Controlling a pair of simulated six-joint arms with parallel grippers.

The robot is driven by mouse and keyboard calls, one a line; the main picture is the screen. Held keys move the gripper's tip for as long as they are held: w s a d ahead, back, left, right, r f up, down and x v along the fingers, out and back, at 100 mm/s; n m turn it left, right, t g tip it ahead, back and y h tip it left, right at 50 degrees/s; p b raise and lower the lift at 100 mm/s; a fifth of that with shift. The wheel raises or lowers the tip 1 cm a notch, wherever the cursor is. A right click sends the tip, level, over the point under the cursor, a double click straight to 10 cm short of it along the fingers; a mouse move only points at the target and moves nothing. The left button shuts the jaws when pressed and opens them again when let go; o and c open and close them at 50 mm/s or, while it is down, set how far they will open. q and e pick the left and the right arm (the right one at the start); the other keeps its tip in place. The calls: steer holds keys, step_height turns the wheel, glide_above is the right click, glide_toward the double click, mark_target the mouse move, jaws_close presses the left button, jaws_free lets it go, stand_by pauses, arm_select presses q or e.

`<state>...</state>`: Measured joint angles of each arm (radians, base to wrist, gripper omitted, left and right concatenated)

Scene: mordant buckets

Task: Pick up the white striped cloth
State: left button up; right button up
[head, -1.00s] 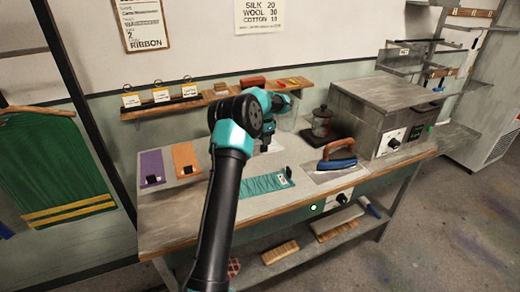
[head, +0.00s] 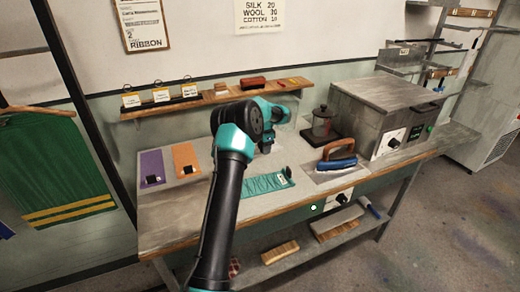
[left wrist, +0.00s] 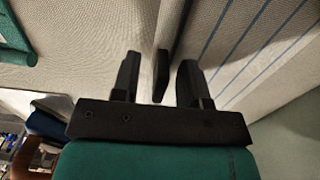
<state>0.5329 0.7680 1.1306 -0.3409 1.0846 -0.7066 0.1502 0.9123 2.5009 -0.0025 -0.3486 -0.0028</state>
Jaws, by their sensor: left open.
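The white striped cloth (left wrist: 262,38), pale with thin blue stripes, lies at the upper right of the left wrist view. In the head view I cannot make it out behind my left arm. My left gripper (head: 266,147) is low over the back middle of the bench. In the left wrist view my left gripper (left wrist: 160,62) is open, with a small black block (left wrist: 161,76) showing between its fingers. The cloth's edge runs close by the right finger. I cannot tell whether the fingers touch anything. My right gripper is not in view.
A purple cloth (head: 151,165) and an orange cloth (head: 185,157) lie left on the bench, a teal cloth (head: 262,184) in front. A shelf (head: 190,104) runs behind.

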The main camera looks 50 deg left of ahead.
arm_select(q)
steer(key=shift+c, duration=0.3)
jaws_close()
steer(key=shift+r, duration=0.15)
step_height(320, 180, up, 18)
stand_by(0.6)
stand_by(0.4)
